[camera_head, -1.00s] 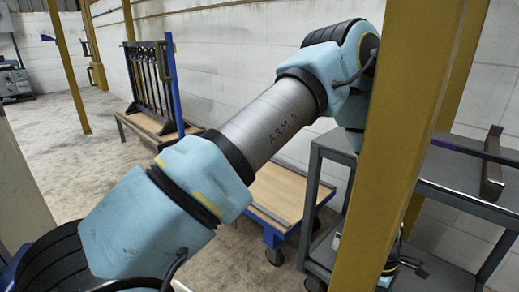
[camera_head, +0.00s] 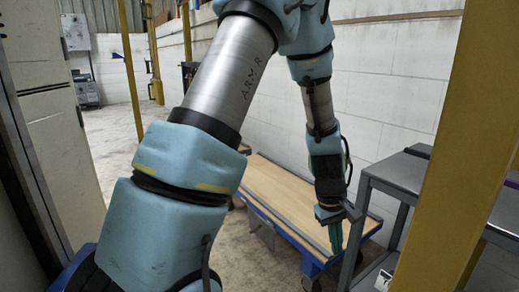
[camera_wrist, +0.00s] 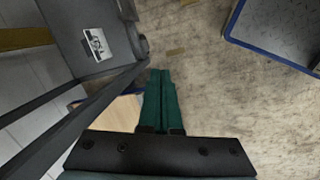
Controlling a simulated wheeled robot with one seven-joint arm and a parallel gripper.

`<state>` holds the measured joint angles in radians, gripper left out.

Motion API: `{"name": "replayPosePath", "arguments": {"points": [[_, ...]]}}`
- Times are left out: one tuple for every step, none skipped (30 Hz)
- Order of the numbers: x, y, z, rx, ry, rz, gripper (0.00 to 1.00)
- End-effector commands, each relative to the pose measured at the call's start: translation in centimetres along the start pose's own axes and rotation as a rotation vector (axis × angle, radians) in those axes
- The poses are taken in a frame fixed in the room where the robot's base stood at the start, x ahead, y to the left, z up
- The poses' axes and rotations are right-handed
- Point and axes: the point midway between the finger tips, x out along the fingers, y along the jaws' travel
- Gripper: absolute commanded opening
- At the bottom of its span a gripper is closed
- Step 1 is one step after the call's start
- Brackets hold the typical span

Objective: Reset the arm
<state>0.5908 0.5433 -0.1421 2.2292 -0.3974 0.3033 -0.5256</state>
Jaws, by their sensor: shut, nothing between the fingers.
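My gripper (camera_head: 336,238) hangs at the end of my arm, pointing down, in the head view. It is over or in front of the blue-edged wooden cart; I cannot tell the exact gap. In the wrist view my gripper (camera_wrist: 161,75) shows two green fingers side by side, touching, with nothing between them. My arm bends at the top of the head view, and its upper links cover part of the scene behind.
A grey metal shelf cart (camera_head: 400,172) stands close at the right of my gripper. A yellow post (camera_head: 437,150) stands in front of it. The wooden cart (camera_head: 285,190) is low behind my arm. Concrete floor (camera_wrist: 225,110) lies open below my gripper.

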Motion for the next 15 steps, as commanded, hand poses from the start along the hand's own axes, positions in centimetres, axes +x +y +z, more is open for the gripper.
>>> {"name": "replayPosePath", "arguments": {"points": [[-2.6,-2.6,-2.0,0.026,0.037,-0.003,0.00],[-3.9,-4.2,-2.9,0.049,0.054,-0.009,0.00],[-5.6,-6.3,-3.8,0.079,0.077,-0.020,0.00],[-6.7,-7.8,-4.4,0.100,0.093,-0.029,0.00],[-7.8,-9.4,-4.8,0.120,0.106,-0.039,0.00],[-9.1,-11.3,-5.2,0.146,0.122,-0.053,0.00],[-9.9,-12.7,-5.5,0.163,0.133,-0.063,0.00],[-10.7,-13.9,-5.6,0.177,0.143,-0.073,0.00],[-11.7,-15.5,-5.7,0.197,0.155,-0.086,0.00],[-12.3,-16.7,-5.7,0.210,0.162,-0.096,0.00],[-12.9,-17.7,-5.7,0.221,0.168,-0.106,0.00],[-13.7,-19.1,-5.5,0.237,0.176,-0.119,0.00],[-14.2,-20.1,-5.5,0.247,0.183,-0.128,0.00],[-14.7,-21.0,-5.3,0.258,0.188,-0.137,0.00],[-15.3,-22.2,-5.1,0.271,0.194,-0.150,0.00]]}}
